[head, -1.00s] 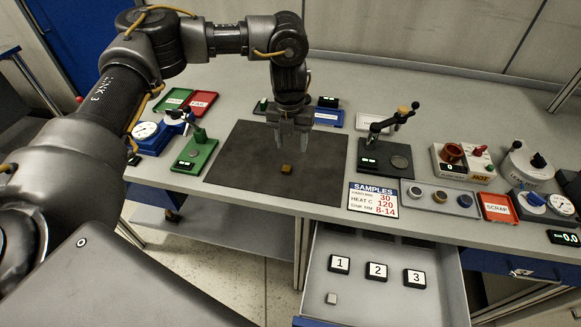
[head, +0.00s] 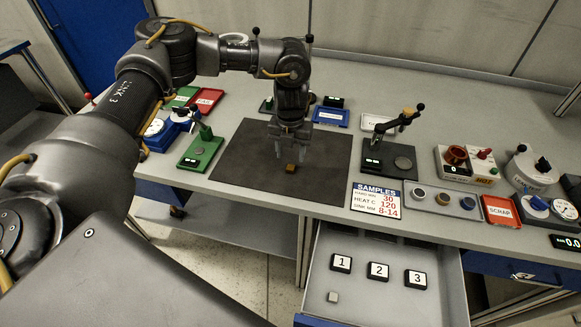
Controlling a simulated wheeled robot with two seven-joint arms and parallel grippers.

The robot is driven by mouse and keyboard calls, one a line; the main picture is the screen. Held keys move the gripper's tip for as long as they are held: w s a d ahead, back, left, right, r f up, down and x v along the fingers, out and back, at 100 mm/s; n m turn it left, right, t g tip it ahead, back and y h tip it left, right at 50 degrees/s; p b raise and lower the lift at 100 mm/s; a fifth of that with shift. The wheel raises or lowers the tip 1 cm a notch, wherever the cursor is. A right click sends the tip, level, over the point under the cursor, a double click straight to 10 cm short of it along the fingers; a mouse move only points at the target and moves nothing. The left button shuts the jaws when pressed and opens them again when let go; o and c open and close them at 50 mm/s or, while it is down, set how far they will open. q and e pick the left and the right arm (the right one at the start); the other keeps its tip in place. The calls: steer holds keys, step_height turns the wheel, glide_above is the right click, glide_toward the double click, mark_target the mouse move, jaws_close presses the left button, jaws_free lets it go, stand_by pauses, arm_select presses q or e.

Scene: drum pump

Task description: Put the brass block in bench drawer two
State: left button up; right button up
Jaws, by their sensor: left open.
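The brass block (head: 291,168) is a small brown-gold cube on the dark mat (head: 240,165) in the head view. My left gripper (head: 293,153) points down over the mat, open. Its fingertips are just above or behind the block, and I cannot tell whether they reach around it. An open drawer (head: 430,305) sticks out below the bench front. Black tags numbered 1 (head: 341,263), 2 (head: 378,271) and 3 (head: 415,279) stand in it, and a small grey cube (head: 333,297) lies in front of tag 1. My right gripper is not in view.
A green device (head: 201,150) stands left of the mat, and a dark stand with an arm (head: 390,160) stands right of it. A SAMPLES sign (head: 376,198), a cup tray (head: 441,200) and a red SCRAP tray (head: 499,211) line the front right. The mat around the block is clear.

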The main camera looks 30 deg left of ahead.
mark_target(291, 166)
arm_select(q)
step_height(291, 166, down, 4)
steer(key=shift+s+d+f+p, duration=0.1)
steer(key=shift+d+p, duration=0.05)
steer(key=shift+p, duration=0.35)
jaws_close()
